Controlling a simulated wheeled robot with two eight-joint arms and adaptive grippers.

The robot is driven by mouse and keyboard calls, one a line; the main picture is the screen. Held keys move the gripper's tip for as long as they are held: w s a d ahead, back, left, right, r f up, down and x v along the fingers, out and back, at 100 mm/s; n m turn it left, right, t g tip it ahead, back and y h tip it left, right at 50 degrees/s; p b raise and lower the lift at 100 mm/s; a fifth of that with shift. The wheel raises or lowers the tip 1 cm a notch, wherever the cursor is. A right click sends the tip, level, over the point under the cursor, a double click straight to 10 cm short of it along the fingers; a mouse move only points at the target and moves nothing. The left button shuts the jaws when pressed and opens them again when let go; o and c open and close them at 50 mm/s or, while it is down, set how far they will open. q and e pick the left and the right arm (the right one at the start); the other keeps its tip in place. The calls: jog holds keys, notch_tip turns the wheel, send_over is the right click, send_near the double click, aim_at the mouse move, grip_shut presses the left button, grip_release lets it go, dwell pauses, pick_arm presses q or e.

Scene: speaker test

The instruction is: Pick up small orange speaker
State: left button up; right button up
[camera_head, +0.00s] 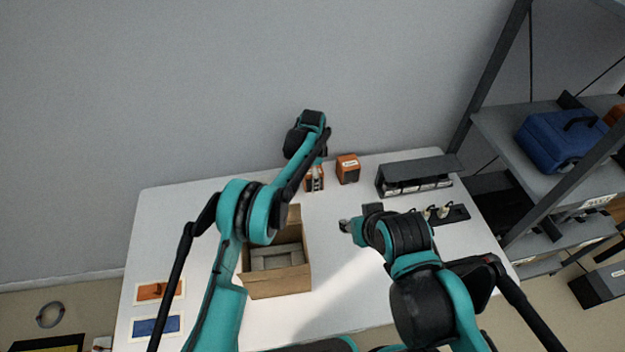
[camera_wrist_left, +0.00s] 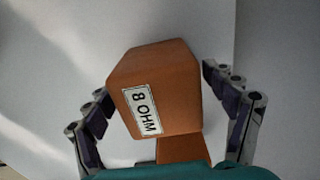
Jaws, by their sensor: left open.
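A small orange speaker (camera_head: 314,184) stands at the back of the white table, partly hidden by my left gripper (camera_head: 315,174). In the left wrist view an orange box (camera_wrist_left: 165,75) with an "8 OHM" label sits between the two spread fingers of the open left gripper (camera_wrist_left: 157,90), with gaps on both sides. A lower orange part (camera_wrist_left: 180,150) shows below it, partly hidden by the teal wrist. A second orange box (camera_head: 348,168) with a pale label stands just to the right. My right gripper (camera_head: 347,226) is over the middle of the table; its fingers are unclear.
An open cardboard box (camera_head: 280,285) stands at front centre. A dark rack (camera_head: 415,170) and a black tray (camera_head: 457,214) with small pale items are on the right. Orange (camera_head: 158,291) and blue (camera_head: 156,327) cards lie at front left. The back left of the table is clear.

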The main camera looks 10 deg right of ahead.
pick_arm(q)
jog(key=c, duration=1.8)
jog(key=shift+o, duration=0.2)
